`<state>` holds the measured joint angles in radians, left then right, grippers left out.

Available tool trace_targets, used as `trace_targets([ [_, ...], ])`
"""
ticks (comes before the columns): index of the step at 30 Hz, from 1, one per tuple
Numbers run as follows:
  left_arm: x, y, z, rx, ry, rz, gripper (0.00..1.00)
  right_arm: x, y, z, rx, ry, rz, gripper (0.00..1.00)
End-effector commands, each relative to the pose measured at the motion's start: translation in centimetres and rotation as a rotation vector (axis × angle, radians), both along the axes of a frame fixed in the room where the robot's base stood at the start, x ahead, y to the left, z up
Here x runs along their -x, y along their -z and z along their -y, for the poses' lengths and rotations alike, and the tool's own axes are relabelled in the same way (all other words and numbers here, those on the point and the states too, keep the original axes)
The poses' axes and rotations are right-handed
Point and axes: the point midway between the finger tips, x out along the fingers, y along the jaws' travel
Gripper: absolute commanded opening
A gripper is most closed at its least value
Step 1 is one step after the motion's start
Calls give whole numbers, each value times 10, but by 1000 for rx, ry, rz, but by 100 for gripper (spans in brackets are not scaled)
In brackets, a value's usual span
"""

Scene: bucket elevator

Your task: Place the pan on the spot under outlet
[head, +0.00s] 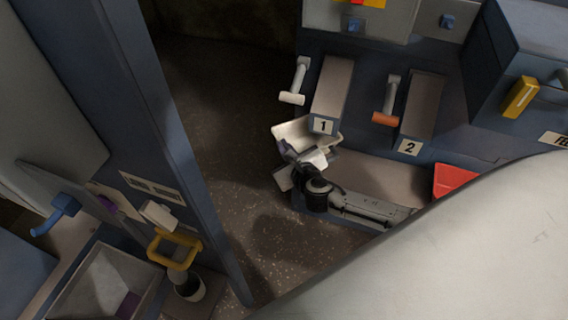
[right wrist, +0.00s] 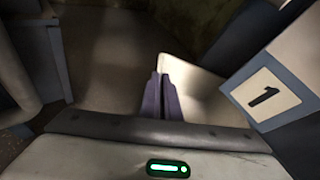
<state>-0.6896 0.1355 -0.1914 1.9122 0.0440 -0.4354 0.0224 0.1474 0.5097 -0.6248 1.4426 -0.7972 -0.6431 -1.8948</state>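The pan (head: 292,132) is a pale, open tray at the lower end of the outlet marked 1 (head: 332,90), partly hidden by my right gripper. My right gripper (head: 287,150) is at the pan's near side. In the right wrist view, its two purple fingers (right wrist: 162,98) are close together on the wall of the pan (right wrist: 205,92), left of the number 1 plate (right wrist: 265,95). The pan looks tilted; whether it touches anything below cannot be told. A second outlet, marked 2 (head: 422,105), is to the right. My left gripper does not show.
A grey-brown ledge (head: 385,178) runs below the outlets, with a red object (head: 453,180) on its right. Handles with a white grip (head: 292,98) and an orange grip (head: 385,117) stick out beside the outlets. A blue post (head: 165,130) stands left. Dark floor (head: 225,110) lies between.

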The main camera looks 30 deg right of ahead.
Motion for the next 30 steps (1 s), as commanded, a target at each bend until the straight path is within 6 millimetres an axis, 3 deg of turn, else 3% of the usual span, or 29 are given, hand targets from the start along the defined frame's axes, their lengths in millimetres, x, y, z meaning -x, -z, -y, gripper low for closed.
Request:
trace_targets([
  [1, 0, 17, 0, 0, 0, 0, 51, 3, 19, -4, -4, -6, -5, 0],
  [11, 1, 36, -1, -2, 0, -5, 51, 3, 32, -4, -3, -4, -3, 0],
  [21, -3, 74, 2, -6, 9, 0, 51, 1, 70, -3, -4, -3, -3, 0],
  [30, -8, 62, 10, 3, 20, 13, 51, 0, 67, -2, -4, -5, -5, 0],
])
